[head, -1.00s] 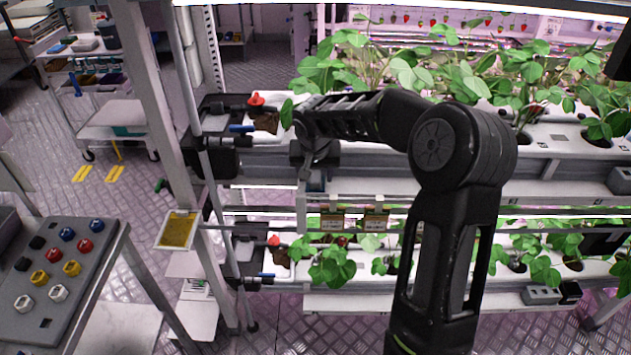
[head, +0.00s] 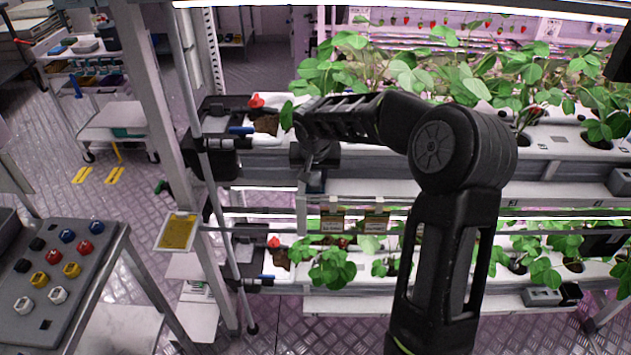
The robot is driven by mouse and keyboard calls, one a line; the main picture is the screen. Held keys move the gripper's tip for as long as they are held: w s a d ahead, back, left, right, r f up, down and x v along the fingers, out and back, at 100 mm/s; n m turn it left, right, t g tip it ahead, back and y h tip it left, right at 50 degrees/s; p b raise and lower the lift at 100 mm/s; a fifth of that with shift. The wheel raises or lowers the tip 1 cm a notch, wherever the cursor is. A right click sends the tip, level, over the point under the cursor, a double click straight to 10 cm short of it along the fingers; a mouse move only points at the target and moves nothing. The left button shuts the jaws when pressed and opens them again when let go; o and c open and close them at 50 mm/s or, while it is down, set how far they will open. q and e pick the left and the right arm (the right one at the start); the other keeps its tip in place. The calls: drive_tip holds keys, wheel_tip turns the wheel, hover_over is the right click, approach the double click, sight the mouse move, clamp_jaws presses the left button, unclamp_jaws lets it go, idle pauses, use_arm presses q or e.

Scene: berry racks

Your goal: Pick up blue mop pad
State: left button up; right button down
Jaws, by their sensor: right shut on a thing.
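My right arm comes up from the bottom and reaches left over the upper berry rack. Its right gripper (head: 314,172) points down at the rack's front edge and is shut on a small dark, bluish thing (head: 315,183). That thing is mostly hidden by the fingers, and I cannot tell whether it is the blue mop pad. No blue mop pad shows clearly elsewhere. My left gripper is not in view.
The upper rack (head: 370,160) carries leafy plants, with a lower planted rack below. A grey panel (head: 75,300) with coloured knobs stands at the lower left. A yellow sticky card (head: 178,231) hangs by the rack's post. A cart (head: 110,117) stands at the back left.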

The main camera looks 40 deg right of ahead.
sight(316, 179)
wheel_tip(316, 179, up, 18)
drive_tip(key=shift+b, duration=0.45)
idle(0.4)
idle(0.7)
